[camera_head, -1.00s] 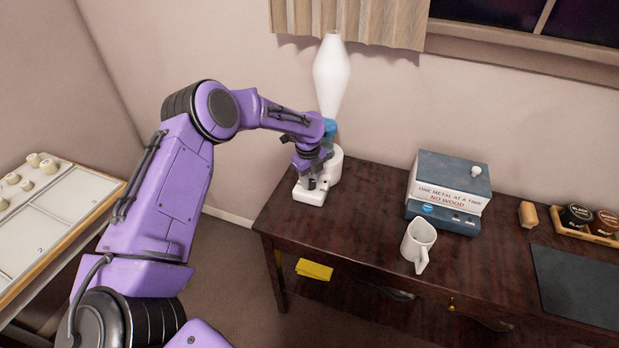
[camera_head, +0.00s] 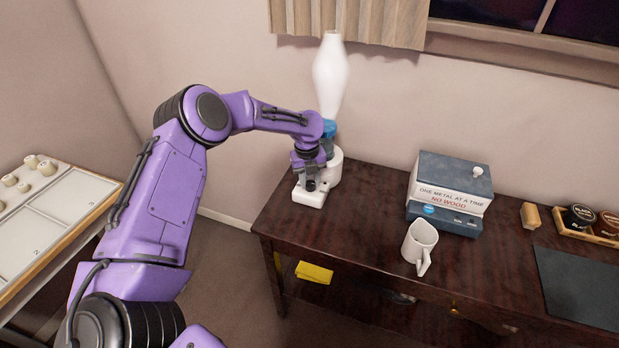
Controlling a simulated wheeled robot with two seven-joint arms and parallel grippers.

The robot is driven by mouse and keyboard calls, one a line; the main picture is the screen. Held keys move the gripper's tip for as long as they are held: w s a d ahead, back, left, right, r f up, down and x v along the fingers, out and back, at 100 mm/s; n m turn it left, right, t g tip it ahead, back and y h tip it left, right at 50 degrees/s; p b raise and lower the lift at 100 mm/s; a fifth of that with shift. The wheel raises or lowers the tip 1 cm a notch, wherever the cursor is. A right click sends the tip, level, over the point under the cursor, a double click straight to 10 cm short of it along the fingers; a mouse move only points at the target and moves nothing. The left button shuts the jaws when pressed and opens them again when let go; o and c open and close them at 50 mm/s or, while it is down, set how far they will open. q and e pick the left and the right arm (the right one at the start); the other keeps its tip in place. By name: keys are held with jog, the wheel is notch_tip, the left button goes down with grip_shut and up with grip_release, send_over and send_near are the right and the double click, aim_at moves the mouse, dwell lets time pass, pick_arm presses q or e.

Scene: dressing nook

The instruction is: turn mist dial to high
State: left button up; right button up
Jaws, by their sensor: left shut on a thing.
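The white humidifier (camera_head: 310,197) stands at the left end of the dark wooden table, with a blue collar (camera_head: 329,128) and a pale plume of mist (camera_head: 330,75) rising above it. My left gripper (camera_head: 311,184) points down over the low front part of the humidifier and is shut there. The thing between its fingers, where the mist dial would be, is hidden by the gripper, so the dial's setting cannot be read. My right gripper is not in view.
A yellow cloth (camera_head: 314,272) lies below. A tray with several knobs (camera_head: 60,215) is at left.

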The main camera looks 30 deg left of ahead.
aim_at(308, 184)
pick_arm(q)
jog(key=shift+s+d+f, duration=0.1)
jog(key=shift+s+f, duration=0.1)
jog(key=shift+f, duration=0.05)
jog(key=o, duration=1)
jog(key=shift+w, duration=0.1)
jog(key=shift+o, duration=0.2)
jog(key=shift+r, duration=0.1)
jog(key=shift+r, duration=0.1)
notch_tip(308, 184, up, 10)
jog(key=b, duration=0.1)
jog(key=shift+a+r, duration=0.2)
jog(key=shift+a, duration=0.05)
